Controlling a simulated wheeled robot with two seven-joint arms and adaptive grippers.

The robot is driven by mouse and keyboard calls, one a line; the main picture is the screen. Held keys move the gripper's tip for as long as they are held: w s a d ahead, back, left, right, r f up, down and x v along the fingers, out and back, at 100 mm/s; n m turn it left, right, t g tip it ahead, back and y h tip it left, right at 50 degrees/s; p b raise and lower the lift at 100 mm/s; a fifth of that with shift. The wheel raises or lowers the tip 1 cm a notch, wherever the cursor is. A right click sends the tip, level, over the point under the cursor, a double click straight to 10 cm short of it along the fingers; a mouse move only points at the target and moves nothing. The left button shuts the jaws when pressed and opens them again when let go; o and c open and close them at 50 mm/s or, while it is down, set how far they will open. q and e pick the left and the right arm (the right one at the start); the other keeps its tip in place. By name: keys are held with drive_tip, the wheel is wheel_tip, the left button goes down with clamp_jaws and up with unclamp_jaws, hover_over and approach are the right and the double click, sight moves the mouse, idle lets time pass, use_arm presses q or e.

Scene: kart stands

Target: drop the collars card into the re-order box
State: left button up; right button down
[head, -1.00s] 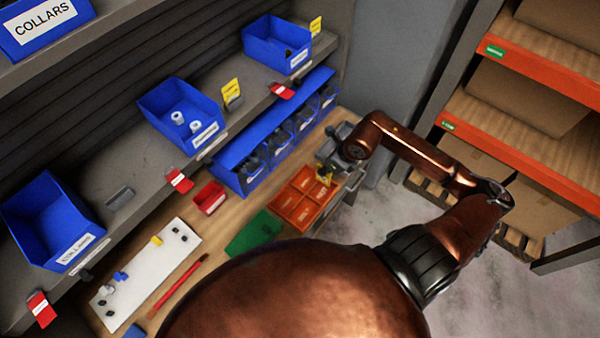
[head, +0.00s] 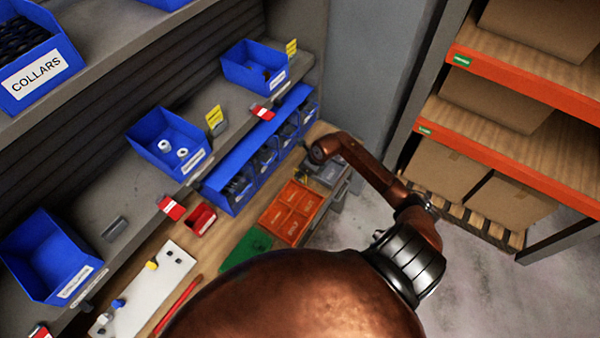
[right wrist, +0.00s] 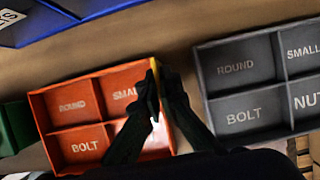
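My right gripper (right wrist: 161,88) is shut on a thin yellow card (right wrist: 155,70), seen almost edge-on in the right wrist view; its print cannot be read. The gripper hangs over the gap between an orange tray and a grey tray. In the head view my right arm hides most of the gripper. A small red box (head: 200,219) stands on the bench, left of the orange tray; I cannot read a re-order label on it. The blue COLLARS bin (head: 40,75) sits on the upper shelf at top left. My left gripper is out of view.
The orange tray (head: 291,211) and grey tray (right wrist: 204,75) have marked compartments. Blue bins (head: 166,144) fill the shelves. Another yellow card (head: 214,118) stands there.

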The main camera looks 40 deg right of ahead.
drive_tip(key=shift+f, duration=0.3)
drive_tip(key=shift+f, duration=0.15)
drive_tip(key=c, duration=2.2)
unclamp_jaws()
drive_tip(key=shift+o, duration=0.2)
